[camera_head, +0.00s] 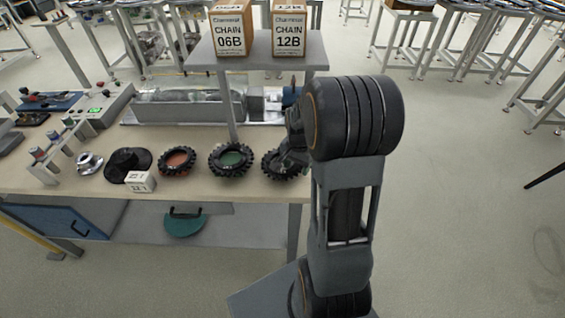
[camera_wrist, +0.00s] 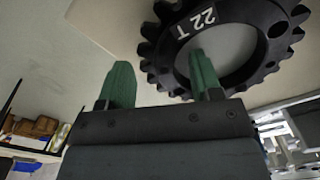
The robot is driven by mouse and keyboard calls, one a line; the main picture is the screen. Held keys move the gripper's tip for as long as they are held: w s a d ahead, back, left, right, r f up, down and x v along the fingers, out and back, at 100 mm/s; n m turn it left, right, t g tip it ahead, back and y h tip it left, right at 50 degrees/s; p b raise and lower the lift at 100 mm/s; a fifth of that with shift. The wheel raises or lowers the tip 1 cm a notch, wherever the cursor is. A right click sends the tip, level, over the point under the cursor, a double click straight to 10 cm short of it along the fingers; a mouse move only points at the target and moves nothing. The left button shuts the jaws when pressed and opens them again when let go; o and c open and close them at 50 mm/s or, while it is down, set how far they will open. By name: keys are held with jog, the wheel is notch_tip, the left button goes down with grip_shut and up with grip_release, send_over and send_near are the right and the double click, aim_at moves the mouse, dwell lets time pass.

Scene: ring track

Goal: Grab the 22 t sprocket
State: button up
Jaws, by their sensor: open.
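The 22 t sprocket is a black toothed ring with a large open middle. In the wrist view the sprocket (camera_wrist: 176,30) shows a white "22 T" mark, with its left and lower rim nearest my gripper (camera_wrist: 160,70). My gripper is open with two green fingers. The left finger is outside the ring, and the right finger overlaps its open middle in the picture. I cannot tell how deep it reaches. In the head view the sprocket (camera_head: 270,168) lies at the bench's right end, partly hidden by my gripper (camera_head: 291,158).
A shelf (camera_head: 262,62) with two chain boxes stands behind.

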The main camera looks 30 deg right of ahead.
grip_shut()
dwell(0.4)
jog(key=shift+r, duration=0.15)
